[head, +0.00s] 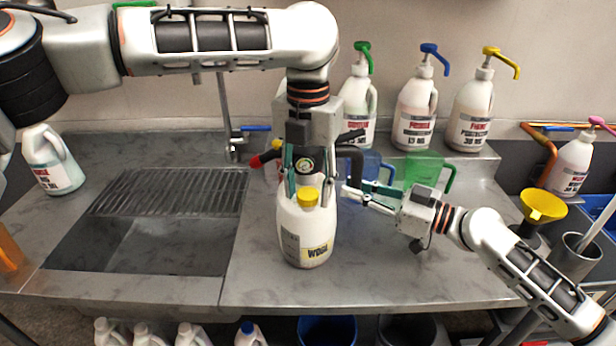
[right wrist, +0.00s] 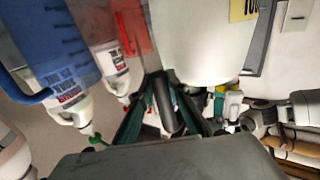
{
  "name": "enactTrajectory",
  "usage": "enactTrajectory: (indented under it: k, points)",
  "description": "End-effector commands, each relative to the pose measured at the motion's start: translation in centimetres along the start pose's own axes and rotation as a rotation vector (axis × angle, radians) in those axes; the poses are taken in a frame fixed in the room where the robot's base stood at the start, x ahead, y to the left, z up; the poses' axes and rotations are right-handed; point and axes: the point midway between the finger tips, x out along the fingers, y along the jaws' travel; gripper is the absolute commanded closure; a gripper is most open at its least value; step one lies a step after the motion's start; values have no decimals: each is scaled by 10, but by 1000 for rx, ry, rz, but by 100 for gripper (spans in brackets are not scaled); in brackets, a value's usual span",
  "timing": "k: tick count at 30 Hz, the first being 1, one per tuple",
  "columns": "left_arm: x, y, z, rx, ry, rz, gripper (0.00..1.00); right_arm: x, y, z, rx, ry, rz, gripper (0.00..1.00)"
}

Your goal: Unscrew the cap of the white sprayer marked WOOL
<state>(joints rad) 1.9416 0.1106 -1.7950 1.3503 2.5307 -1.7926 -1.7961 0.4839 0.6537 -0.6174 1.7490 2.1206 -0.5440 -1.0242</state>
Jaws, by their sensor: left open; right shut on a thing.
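The white sprayer (head: 305,235) marked WOOL stands upright near the front of the steel counter. Its yellow cap (head: 308,196) faces up, and a round gauge shows just behind it. My left gripper (head: 307,182) points down over the sprayer's top, its open fingers to either side just above the cap; I cannot tell if they touch it. My right gripper (head: 348,191) reaches in from the right beside the sprayer. In the right wrist view its fingers are shut on a dark bar, apparently the sprayer's handle (right wrist: 163,103), next to the white tank (right wrist: 200,45).
A sink (head: 150,245) with a drain rack (head: 170,190) is at left. Several pump bottles (head: 415,110) line the back. Blue (head: 372,170) and green (head: 425,172) jugs stand behind my right gripper. A yellow funnel (head: 543,204) is at right. The counter's front right is clear.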

Motion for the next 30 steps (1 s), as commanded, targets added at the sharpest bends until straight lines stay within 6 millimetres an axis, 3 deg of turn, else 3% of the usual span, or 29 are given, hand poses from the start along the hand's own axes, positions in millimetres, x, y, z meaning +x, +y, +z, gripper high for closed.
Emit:
enactTrajectory:
  k: [6,11,20,30]
  points:
    - [0,0,0,-1,0,0,59,0,0,0,0,0,0,100]
    - [0,0,0,-1,0,0,99,0,0,0,0,0,0,100]
    - [0,0,0,-70,-1,0,99,0,0,0,0,0,0,100]
    - [0,1,1,-632,-2,1,99,0,0,0,0,0,0,100]
